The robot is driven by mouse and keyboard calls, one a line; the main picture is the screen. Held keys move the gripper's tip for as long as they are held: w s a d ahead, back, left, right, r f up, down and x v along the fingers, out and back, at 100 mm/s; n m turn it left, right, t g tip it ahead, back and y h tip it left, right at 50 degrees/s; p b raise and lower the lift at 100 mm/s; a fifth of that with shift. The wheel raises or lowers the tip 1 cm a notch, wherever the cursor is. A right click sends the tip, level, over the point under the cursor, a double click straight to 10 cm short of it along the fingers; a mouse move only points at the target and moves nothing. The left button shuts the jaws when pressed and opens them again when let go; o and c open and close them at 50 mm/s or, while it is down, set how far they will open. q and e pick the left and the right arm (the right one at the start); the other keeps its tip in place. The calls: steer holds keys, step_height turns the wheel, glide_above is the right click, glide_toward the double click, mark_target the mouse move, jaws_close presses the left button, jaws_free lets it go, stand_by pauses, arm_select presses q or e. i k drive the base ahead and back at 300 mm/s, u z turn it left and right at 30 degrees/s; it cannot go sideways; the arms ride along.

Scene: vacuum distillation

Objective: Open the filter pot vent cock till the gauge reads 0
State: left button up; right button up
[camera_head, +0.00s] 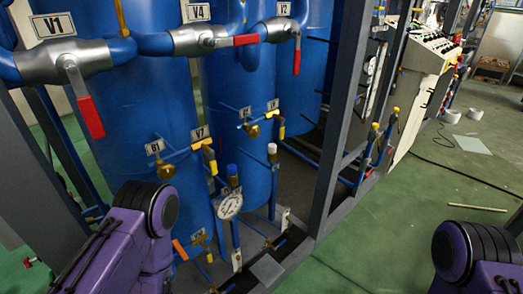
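A round white-faced pressure gauge (229,206) stands low in front of the blue tanks; its needle is too small to read. A blue-topped fitting (231,172) rises just above it. A valve labelled V7 has a yellow handle (210,158) to the upper left of the gauge. A white-topped fitting (272,150) is to its upper right. Low on the left tank is an orange handle (180,250). I cannot tell which of these is the filter pot vent cock. Purple links of my arms show at lower left and lower right; neither gripper is in view.
Large blue tanks (150,110) fill the left and middle. A grey frame post (343,110) stands right of the tanks. Green floor (400,235) is open at right.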

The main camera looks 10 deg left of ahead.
mark_target(209, 257)
steer(key=k, duration=1.1)
steer(key=u, duration=0.5)
steer(key=i, duration=0.65)
steer(key=u, duration=0.1)
